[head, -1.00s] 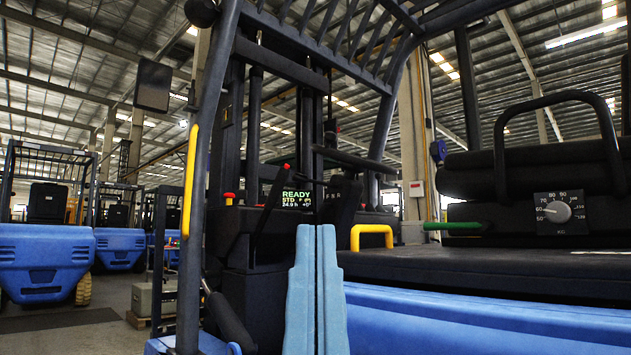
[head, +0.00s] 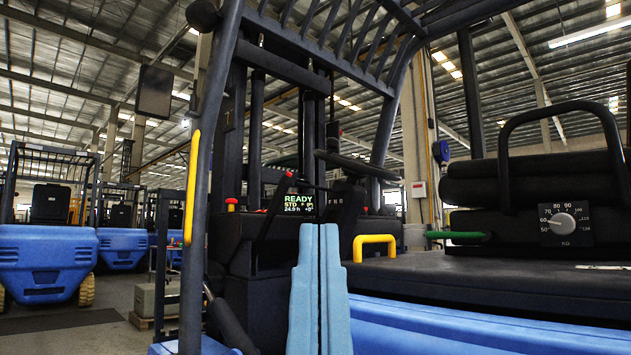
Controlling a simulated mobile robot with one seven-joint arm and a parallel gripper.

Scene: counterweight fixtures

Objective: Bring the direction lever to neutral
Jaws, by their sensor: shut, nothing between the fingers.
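My gripper (head: 319,228) shows as two pale blue fingers, upright and pressed together, with nothing between them. It stands in front of the forklift's operator area, just below the display (head: 298,203), which reads READY and STD; its smaller characters are hard to make out. A thin dark stalk with a red tip (head: 287,173) shows above the display, beside the steering wheel (head: 350,163); it seems to be the direction lever. Its exact position is hard to tell at this size. My fingers appear below it and apart from it. They hide part of the console.
A dark slanted lever (head: 274,220) stands left of the display, and a red knob (head: 231,204) further left. A yellow handle (head: 374,240), a green-gripped lever (head: 455,235) and the seat with its weight dial (head: 564,224) lie right. The post (head: 212,170) bounds the left.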

